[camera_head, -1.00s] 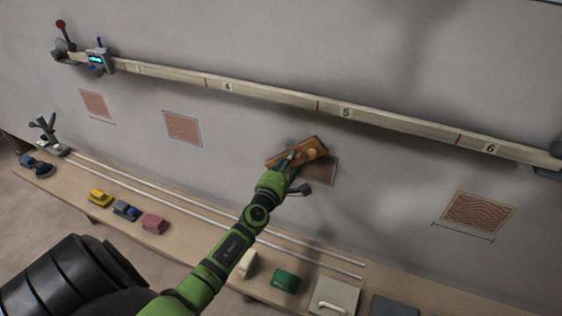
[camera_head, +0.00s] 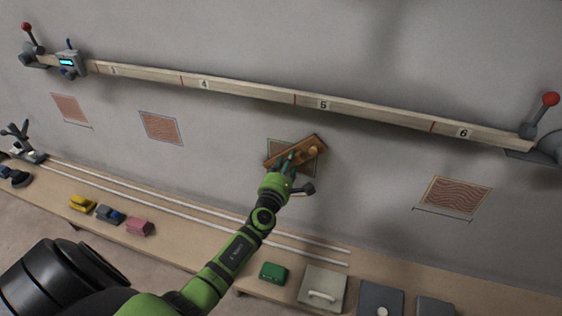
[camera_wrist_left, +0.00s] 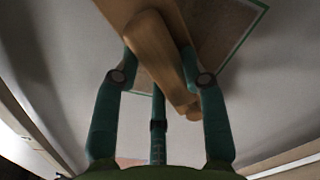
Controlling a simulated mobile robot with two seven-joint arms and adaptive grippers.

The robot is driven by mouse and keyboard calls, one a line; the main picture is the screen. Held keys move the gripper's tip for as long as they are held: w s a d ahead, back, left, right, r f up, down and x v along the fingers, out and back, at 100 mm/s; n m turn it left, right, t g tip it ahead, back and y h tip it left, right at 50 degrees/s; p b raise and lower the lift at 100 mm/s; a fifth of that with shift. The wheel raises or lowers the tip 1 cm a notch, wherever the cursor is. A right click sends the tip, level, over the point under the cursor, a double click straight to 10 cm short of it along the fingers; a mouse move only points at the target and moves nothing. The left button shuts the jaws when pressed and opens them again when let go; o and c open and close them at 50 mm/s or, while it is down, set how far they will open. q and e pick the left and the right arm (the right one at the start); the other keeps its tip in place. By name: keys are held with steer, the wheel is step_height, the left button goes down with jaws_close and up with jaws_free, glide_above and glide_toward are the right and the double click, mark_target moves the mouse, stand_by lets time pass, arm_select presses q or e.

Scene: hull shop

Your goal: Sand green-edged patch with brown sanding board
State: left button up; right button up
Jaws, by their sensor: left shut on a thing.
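My left gripper (camera_head: 286,168) is shut on the brown sanding board (camera_head: 312,142), which lies tilted against the wall over the green-edged patch (camera_head: 281,143). The board hides much of the patch; parts of its brown surface and thin green edge show around the board. In the left wrist view the fingers (camera_wrist_left: 160,75) close around the board's wooden handle (camera_wrist_left: 158,55), and a green-edged corner of the patch (camera_wrist_left: 225,20) shows at the upper right. My right gripper is not in view.
A numbered wooden rail (camera_head: 250,95) crosses the wall above the board. Other patches, such as a wavy one (camera_head: 457,195), lie to either side. The bench below holds a green block (camera_head: 273,272), a pale lidded box (camera_head: 322,289), small coloured blocks (camera_head: 140,227) and white strips.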

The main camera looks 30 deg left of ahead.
arm_select(q)
steer(key=shift+w+d+r, duration=0.1)
steer(key=shift+w+d, duration=0.2)
steer(key=shift+d, duration=0.85)
steer(key=shift+w+d+r, duration=0.1)
steer(key=shift+w+d, duration=0.15)
steer(key=shift+d, duration=0.9)
steer(key=shift+w+d, duration=0.3)
steer(key=shift+d, duration=0.85)
steer(key=shift+o, duration=0.5)
steer(key=shift+a, duration=0.1)
steer(key=shift+c, duration=0.5)
steer(key=shift+s+p, duration=0.1)
steer(key=shift+p, duration=0.25)
steer(key=shift+s+f, duration=0.1)
steer(key=shift+s, duration=0.4)
steer(key=shift+s+d+p, duration=0.1)
steer(key=shift+d+p, duration=0.1)
steer(key=shift+p, duration=0.1)
steer(key=shift+p+v, duration=0.7)
steer(key=shift+v, duration=1.65)
